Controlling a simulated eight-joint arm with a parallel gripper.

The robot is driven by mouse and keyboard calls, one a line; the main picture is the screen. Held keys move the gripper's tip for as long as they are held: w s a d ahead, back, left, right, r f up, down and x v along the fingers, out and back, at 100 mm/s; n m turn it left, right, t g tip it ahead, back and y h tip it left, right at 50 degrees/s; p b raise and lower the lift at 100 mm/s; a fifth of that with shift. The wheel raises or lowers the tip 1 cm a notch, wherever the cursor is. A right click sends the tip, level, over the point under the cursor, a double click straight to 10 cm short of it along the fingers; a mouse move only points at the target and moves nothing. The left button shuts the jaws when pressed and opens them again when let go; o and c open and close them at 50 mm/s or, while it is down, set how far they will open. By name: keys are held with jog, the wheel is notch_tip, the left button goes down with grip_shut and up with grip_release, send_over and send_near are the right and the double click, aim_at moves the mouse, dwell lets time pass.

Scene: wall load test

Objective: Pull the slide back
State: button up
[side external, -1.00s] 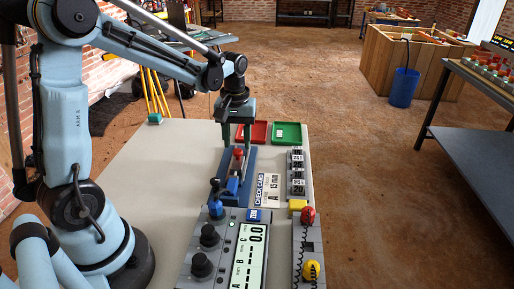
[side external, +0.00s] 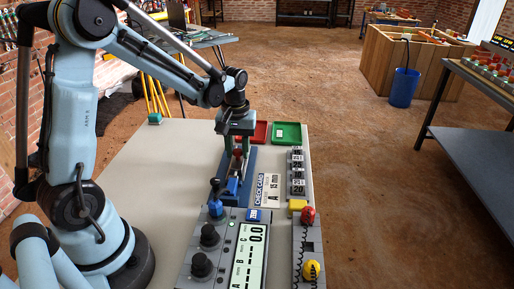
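The slide (side external: 233,187) is a blue carriage on a long dark-blue rail base (side external: 248,170) on the table. A red knob (side external: 238,153) stands up from it, now partly shaded. My gripper (side external: 237,147) is over the far part of the rail, pointing down. Its two fingers are apart, one on each side of the red knob, and the knob shows between them. I see no clear contact with the knob; the fingertips are small and partly dark.
A check card (side external: 267,190) and a column of weights (side external: 296,172) stand right of the rail. Red (side external: 262,132) and green (side external: 288,133) trays lie behind.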

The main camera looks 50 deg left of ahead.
jog(key=c, duration=0.5)
jog(key=shift+w+a, duration=0.1)
jog(key=shift+a, duration=0.05)
jog(key=shift+w+a, duration=0.45)
jog(key=shift+w, duration=0.05)
jog(key=shift+w+a, duration=0.9)
jog(key=shift+w, duration=0.05)
jog(key=o, duration=0.8)
jog(key=shift+c, duration=0.2)
